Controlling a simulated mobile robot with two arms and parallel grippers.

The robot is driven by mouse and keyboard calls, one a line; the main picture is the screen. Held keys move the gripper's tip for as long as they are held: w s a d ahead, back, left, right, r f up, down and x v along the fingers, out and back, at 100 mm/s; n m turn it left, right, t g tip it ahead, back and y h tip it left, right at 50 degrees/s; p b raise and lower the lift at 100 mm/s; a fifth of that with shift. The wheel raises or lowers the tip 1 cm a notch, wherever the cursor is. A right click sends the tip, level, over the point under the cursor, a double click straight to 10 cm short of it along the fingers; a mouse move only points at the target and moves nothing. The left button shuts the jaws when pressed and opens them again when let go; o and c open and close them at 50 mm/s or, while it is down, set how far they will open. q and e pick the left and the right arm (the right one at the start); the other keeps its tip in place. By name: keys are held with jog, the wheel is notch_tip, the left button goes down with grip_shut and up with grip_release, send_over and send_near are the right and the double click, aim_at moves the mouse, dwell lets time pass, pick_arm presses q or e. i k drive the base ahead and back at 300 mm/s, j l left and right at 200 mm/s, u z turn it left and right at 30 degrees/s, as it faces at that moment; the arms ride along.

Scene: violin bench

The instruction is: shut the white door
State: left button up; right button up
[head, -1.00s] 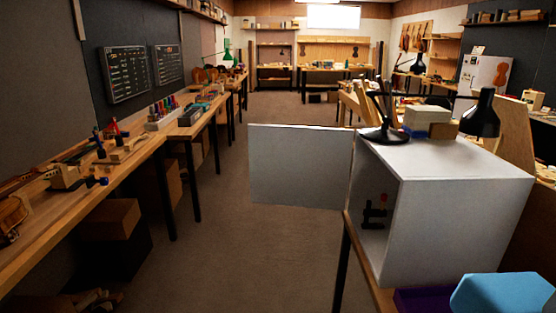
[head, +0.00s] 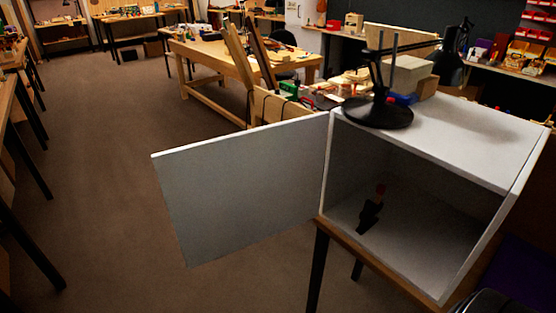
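The white door (head: 245,188) stands wide open, swung out to the left of the white cabinet (head: 455,138). It joins the cabinet at the left edge of the opening, and its far end hangs over the floor. The cabinet's open front shows a pale interior with a small dark tool with a reddish part (head: 370,213) inside. Neither of my grippers can be made out in the head view. A dark shape at the bottom right edge is too cut off to identify.
The cabinet stands on a wooden table (head: 375,262) with dark legs. Brown floor (head: 110,130) is clear left of the door. A workbench (head: 205,62) stands behind it.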

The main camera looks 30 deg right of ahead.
aim_at(224, 196)
jog(key=i+j+z, duration=0.1)
jog(key=i+z, duration=0.15)
jog(key=z, duration=0.2)
jog(key=i+j+z, duration=0.25)
jog(key=z, duration=0.15)
jog(key=i+j+z, duration=0.2)
jog(key=z, duration=0.25)
jog(key=i+j+z, duration=0.1)
jog(key=j+z, duration=0.3)
jog(key=i+j+z, duration=0.1)
jog(key=j+z, duration=1.05)
jog(key=j, duration=0.15)
jog(key=j+z, duration=0.35)
jog(key=k+j+z, duration=0.15)
jog(key=j+z, duration=0.15)
jog(key=j, duration=0.2)
jog(key=k+j+z, duration=0.1)
jog(key=j+z, duration=0.2)
jog(key=j, duration=0.1)
